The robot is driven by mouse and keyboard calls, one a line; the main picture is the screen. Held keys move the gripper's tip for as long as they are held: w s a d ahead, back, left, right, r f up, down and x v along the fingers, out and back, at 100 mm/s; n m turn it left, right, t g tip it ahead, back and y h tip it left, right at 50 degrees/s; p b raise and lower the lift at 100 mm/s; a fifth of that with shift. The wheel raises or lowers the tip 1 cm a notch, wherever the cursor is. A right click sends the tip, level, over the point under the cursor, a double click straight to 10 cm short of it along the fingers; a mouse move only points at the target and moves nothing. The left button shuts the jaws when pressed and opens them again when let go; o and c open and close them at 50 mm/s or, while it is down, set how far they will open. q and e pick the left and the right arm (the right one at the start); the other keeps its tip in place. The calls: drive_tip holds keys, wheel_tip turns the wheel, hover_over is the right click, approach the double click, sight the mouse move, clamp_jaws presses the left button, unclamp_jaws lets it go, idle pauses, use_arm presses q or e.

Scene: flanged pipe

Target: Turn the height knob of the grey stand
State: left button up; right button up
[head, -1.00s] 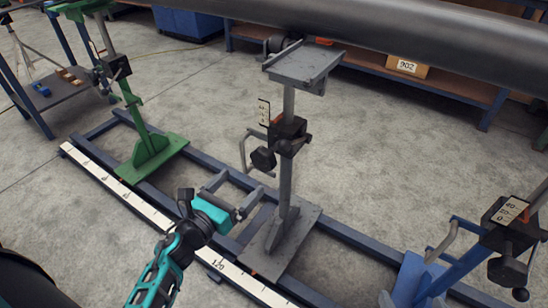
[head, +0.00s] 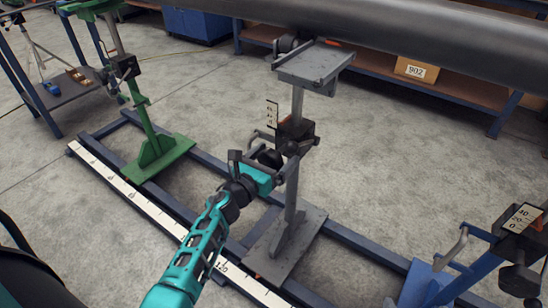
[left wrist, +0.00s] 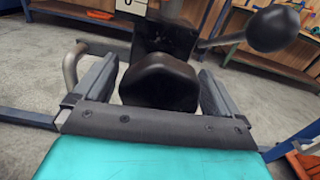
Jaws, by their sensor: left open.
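The grey stand (head: 296,190) rises from a flat foot on the blue rails, with a flat grey head on top. Its black height knob (head: 269,158) sits on the front of the black clamp block below a small scale plate. My left gripper (head: 281,157) is at the knob, its teal body in front and partly covering it. In the left wrist view the lobed black knob (left wrist: 160,82) lies between the two open fingers, with a visible gap on each side. Whether anything touches is unclear. My right gripper is not in view.
A black ball on a lever (left wrist: 272,28) is close by the right finger, and a bent grey handle (left wrist: 72,65) is beyond the left one. A green stand (head: 150,140) and a blue stand (head: 440,280) flank the grey one. A large pipe (head: 400,30) runs overhead.

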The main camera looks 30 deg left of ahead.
use_arm(q)
drive_tip(key=c, duration=1)
drive_tip(key=shift+c, duration=0.2)
use_arm(e)
drive_tip(key=shift+r, duration=0.1)
use_arm(q)
drive_tip(key=shift+n, duration=0.3)
drive_tip(key=n+p, duration=0.1)
drive_tip(key=n, duration=0.5)
drive_tip(key=n+p, duration=0.1)
drive_tip(key=n, duration=0.3)
drive_tip(key=shift+n, duration=0.3)
drive_tip(key=n+p, duration=0.1)
drive_tip(key=n, duration=0.2)
drive_tip(key=shift+n, duration=0.3)
drive_tip(key=shift+n+p, duration=0.55)
drive_tip(key=shift+n, duration=1.35)
use_arm(e)
drive_tip(key=shift+s+d+r, duration=0.15)
drive_tip(key=shift+d+r, duration=0.4)
drive_tip(key=shift+r, duration=0.35)
